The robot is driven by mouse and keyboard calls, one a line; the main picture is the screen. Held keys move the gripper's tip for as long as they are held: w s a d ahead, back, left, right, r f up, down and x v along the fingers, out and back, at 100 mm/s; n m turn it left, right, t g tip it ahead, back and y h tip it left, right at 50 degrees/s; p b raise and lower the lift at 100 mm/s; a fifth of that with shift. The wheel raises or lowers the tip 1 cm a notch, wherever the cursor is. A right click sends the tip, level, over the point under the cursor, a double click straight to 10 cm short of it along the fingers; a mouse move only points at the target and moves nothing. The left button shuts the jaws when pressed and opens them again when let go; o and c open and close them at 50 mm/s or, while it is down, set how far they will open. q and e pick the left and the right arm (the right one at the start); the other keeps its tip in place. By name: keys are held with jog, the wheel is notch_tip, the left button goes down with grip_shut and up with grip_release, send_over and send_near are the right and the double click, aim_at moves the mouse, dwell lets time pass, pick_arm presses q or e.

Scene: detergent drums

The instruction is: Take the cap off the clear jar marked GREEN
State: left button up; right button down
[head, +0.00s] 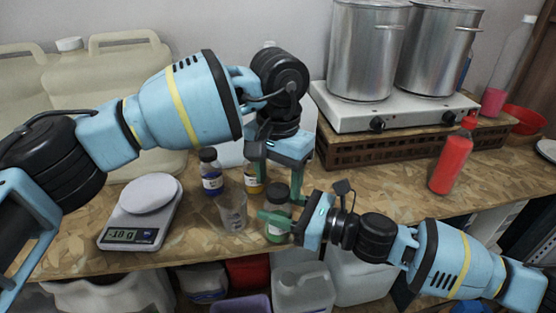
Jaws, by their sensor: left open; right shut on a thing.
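The clear jar (276,237) with green contents and a dark cap (278,192) stands upright near the table's front edge. Its lettering is too small to read. My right gripper (277,221) comes from the right and is shut on the jar's body. My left gripper (279,187) points down over the jar, open, with its fingers about the cap's height. I cannot tell whether they touch the cap.
A clear beaker (232,213) stands just left of the jar. A blue jar (211,178) and a partly hidden yellow jar (252,180) stand behind. A scale (146,199) is at left, a red bottle (451,160) at right. Pots (368,50) stand on a hotplate (345,117).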

pick_arm(q)
jog(key=shift+f, duration=0.8)
